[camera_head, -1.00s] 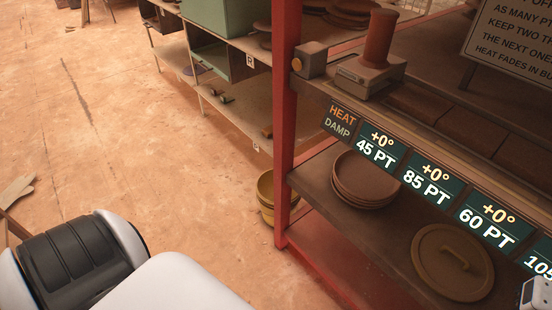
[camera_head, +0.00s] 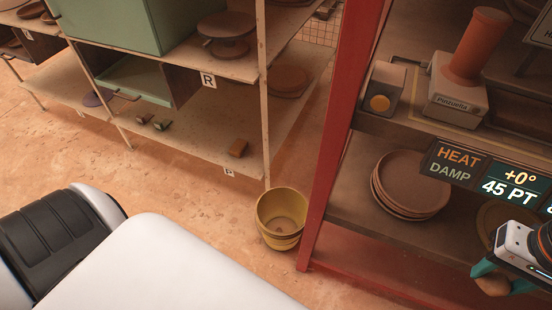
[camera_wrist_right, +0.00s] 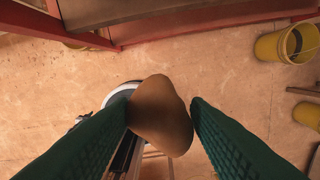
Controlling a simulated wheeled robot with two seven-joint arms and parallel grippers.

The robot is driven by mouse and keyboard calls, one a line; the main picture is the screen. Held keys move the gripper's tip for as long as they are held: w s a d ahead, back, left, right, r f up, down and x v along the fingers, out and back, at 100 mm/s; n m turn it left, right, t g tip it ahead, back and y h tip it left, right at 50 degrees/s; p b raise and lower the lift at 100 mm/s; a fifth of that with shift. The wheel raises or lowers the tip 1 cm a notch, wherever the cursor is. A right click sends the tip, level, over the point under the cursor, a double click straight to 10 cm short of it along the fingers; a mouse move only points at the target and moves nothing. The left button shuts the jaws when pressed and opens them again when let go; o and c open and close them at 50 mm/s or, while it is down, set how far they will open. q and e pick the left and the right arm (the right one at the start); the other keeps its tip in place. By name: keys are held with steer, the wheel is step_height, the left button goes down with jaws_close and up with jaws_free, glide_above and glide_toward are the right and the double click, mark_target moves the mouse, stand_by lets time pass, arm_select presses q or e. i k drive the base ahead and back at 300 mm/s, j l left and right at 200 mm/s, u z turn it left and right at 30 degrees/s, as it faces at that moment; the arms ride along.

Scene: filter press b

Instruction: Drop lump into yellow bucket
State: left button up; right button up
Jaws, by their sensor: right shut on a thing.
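A brown lump (camera_wrist_right: 160,115) is held between the two green fingers of my right gripper (camera_wrist_right: 162,118) in the wrist view. In the head view my right gripper (camera_head: 488,279) is at the lower right edge, with the lump (camera_head: 492,286) at its fingertips, in front of the red-framed rack. The yellow bucket (camera_head: 279,241) stands upright on the floor left of the red post, well to the left of the gripper. Its open top faces up. My left gripper is out of view.
The red post (camera_head: 341,130) and rack shelves, with stacked brown plates (camera_head: 405,185), stand between bucket and gripper. A beige shelf unit (camera_head: 215,140) is behind the bucket. In the wrist view, yellow buckets (camera_wrist_right: 275,47) (camera_wrist_right: 309,114) stand at right. Floor space lies left.

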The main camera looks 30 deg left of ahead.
mark_target(281, 225)
steer(key=j+z, duration=0.15)
steer(key=j, duration=0.4)
steer(key=j+z, duration=0.15)
steer(key=j, duration=0.4)
steer(key=j+z, duration=0.2)
steer(key=j, duration=0.35)
steer(key=k+j+z, duration=0.15)
steer(key=j, duration=0.4)
steer(key=k+j+z, duration=0.15)
steer(key=j, duration=0.4)
